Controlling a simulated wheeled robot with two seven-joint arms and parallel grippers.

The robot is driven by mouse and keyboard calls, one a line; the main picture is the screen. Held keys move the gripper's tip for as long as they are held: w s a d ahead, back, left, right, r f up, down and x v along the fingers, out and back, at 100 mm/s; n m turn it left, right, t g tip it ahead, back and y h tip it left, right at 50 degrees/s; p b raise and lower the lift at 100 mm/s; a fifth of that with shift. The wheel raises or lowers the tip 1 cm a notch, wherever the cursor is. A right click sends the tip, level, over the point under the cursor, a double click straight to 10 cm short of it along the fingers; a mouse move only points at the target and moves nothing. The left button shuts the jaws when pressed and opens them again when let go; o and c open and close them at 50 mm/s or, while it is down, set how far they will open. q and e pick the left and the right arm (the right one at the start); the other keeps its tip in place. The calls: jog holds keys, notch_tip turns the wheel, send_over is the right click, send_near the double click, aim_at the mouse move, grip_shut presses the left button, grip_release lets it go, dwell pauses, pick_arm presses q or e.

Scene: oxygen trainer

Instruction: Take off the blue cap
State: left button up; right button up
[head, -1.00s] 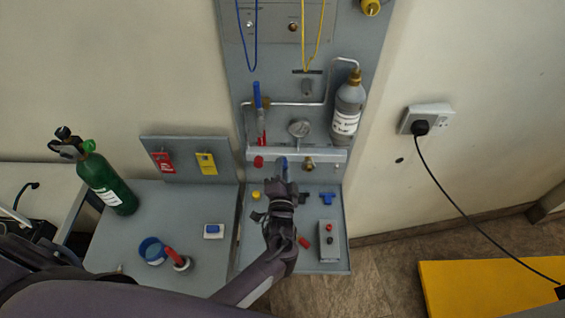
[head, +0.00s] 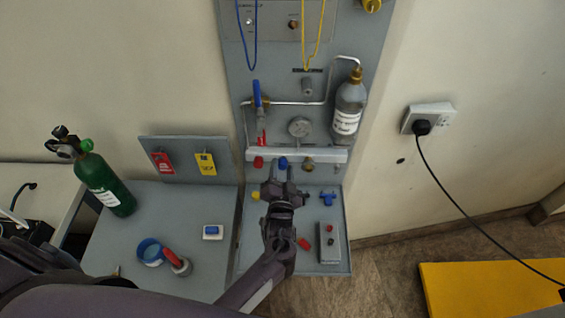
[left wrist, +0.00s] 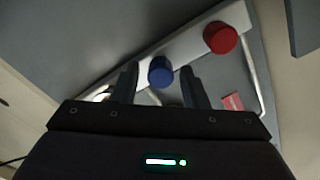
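The blue cap (head: 283,163) sits on the pale horizontal manifold bar (head: 325,155), between a red cap (head: 258,162) and a brass fitting (head: 308,163). My left gripper (head: 281,177) is just in front of and below the blue cap. In the left wrist view the blue cap (left wrist: 160,71) shows between and slightly beyond the two spread fingertips of my left gripper (left wrist: 160,78). A gap shows on each side of the cap. The red cap (left wrist: 220,38) is up to the right there. My right gripper is not in view.
A yellow cap (head: 255,195), a blue tee piece (head: 328,199), a red piece (head: 305,244) and a grey box (head: 329,243) are on the lower shelf. A gauge (head: 300,127) and a grey bottle (head: 348,107) are above the bar.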

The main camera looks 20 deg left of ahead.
pick_arm(q)
jog(key=shift+o, duration=0.4)
jog(key=shift+r, duration=0.1)
jog(key=shift+p+v, duration=0.6)
jog(key=shift+v, duration=0.55)
jog(key=shift+s+r+m, duration=0.1)
jog(key=shift+r+m, duration=0.05)
jog(key=shift+m, duration=0.25)
jog(key=shift+m+p, duration=0.65)
jog(key=shift+m, duration=0.55)
jog(key=shift+m, duration=0.3)
